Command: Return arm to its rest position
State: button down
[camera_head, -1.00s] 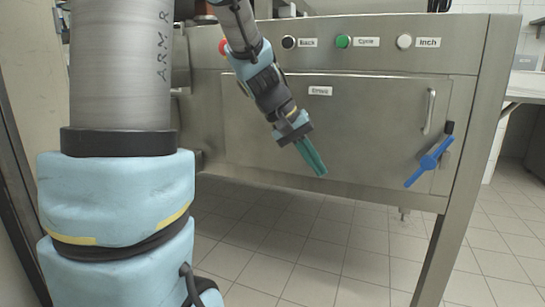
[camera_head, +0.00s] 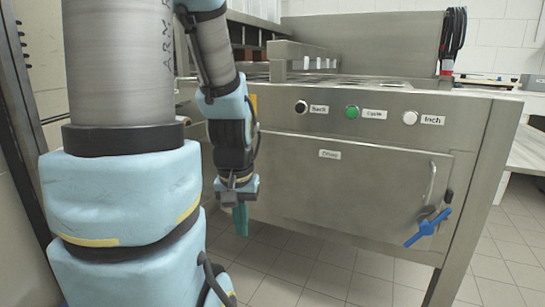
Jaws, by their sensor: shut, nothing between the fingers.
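My gripper (camera_head: 240,220) hangs straight down at the left of the cup filler. Its teal fingers are together with nothing between them. My arm comes down from the upper left, with light blue and dark sections. The gripper is in front of the left part of the machine's steel front, apart from the buttons. I cannot tell its exact distance from the panel.
The steel cup filler (camera_head: 385,210) carries a black button (camera_head: 301,107), a green button (camera_head: 352,111) and a white button (camera_head: 409,118). A blue-handled valve (camera_head: 428,228) sticks out at its lower right. Tiled floor (camera_head: 320,277) shows below.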

notch_tip(320, 180, up, 26)
jog(key=p, duration=2.3)
jog(key=shift+p, duration=0.4)
jog(key=c, duration=1.5)
grip_release()
jog(key=shift+r, duration=0.1)
